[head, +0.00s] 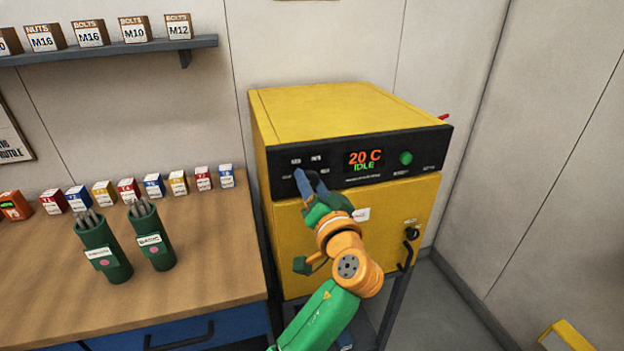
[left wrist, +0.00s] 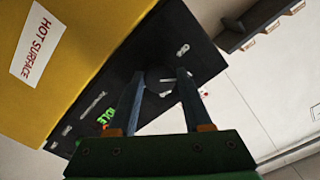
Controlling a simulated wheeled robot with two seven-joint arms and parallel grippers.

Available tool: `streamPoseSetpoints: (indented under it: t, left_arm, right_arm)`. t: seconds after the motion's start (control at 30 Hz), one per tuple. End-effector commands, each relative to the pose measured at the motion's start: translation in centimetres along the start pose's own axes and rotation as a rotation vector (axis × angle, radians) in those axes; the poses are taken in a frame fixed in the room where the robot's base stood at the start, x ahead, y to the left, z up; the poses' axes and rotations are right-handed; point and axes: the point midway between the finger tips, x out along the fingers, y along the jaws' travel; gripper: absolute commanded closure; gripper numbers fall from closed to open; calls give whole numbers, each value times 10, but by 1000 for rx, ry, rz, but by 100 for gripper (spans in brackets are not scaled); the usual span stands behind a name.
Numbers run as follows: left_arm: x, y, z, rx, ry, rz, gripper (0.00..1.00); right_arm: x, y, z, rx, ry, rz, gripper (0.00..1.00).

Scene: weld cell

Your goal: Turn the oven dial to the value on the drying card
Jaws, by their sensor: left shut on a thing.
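The yellow oven (head: 340,108) has a black control panel (head: 436,150) across its front top. Its display (head: 365,159) reads "20 C" and "IDLE". My left gripper (head: 303,178) is at the left part of the panel and hides the dial in the head view. In the left wrist view my left gripper (left wrist: 160,82) has its two fingers on either side of the dark round dial (left wrist: 157,77), shut on it. A pale mark shows between the fingertips. The dial's setting cannot be read. I cannot make out a drying card. My right gripper is not in view.
A green button (head: 406,158) is right of the display. The oven door has a handle (head: 408,250). Left is a wooden bench (head: 210,255) with two green rod canisters (head: 104,252) and several small boxes. A shelf (head: 110,52) hangs above.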

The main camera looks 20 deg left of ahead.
Motion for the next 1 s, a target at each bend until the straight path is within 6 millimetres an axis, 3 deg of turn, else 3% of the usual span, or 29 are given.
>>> streamPoseSetpoints:
  t: [0.5,1.0]
  left_arm:
    - [0,-1,-1,316,0,-1,100]
    - [0,0,0,375,2,-2,100]
  right_arm:
    - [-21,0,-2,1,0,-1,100]
    - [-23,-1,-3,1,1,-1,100]
